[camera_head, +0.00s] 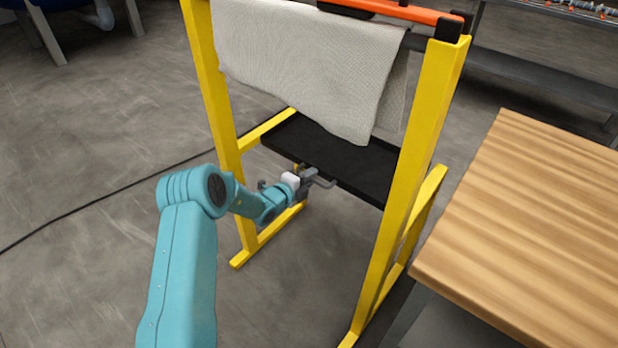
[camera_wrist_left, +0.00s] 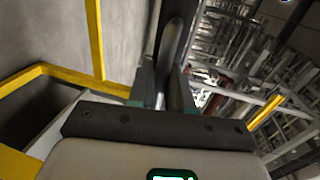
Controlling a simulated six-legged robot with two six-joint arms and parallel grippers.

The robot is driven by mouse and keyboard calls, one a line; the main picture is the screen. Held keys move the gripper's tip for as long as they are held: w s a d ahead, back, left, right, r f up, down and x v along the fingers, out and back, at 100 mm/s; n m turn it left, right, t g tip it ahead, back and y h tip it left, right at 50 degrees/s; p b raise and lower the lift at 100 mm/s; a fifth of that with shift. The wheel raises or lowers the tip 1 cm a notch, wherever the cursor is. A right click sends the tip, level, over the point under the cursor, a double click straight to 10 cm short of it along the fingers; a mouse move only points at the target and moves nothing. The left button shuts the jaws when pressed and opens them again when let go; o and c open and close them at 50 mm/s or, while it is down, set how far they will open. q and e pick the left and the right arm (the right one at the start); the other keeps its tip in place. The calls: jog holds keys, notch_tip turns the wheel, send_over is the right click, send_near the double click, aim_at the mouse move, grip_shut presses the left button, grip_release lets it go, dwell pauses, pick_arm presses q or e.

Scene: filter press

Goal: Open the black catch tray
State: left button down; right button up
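The black catch tray (camera_head: 352,168) sits low between the yellow legs of the press frame, under a hanging grey cloth. A grey handle (camera_head: 326,184) sticks out from its front edge. My left gripper (camera_head: 308,176) is at this handle, in front of the tray. In the left wrist view, the grey handle bar (camera_wrist_left: 172,45) runs between the two fingers of my left gripper (camera_wrist_left: 166,90), which look closed around it. The cloth hides part of the tray's back. My right gripper is not in view.
The yellow frame (camera_head: 413,145) has legs on both sides of the tray. The grey cloth (camera_head: 305,65) hangs above it. A wooden table (camera_head: 530,220) stands close on the right. A black cable (camera_head: 110,195) lies on the floor at left. The floor in front is open.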

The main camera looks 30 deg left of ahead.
pick_arm(q)
jog(key=f+p+v, duration=0.2)
jog(key=p+v, duration=0.1)
jog(key=v, duration=0.7)
jog(key=f+p+v, duration=0.2)
jog(key=p+v, duration=0.1)
jog(key=v, duration=0.6)
jog(key=shift+s+a, duration=0.25)
jog(key=shift+s, duration=0.5)
jog(key=shift+r, duration=0.1)
jog(key=c, duration=1.2)
grip_release()
jog(key=shift+c, duration=0.2)
jog(key=p+v, duration=0.2)
jog(key=v, duration=1.4)
jog(key=shift+s, duration=0.15)
jog(key=shift+a, duration=0.1)
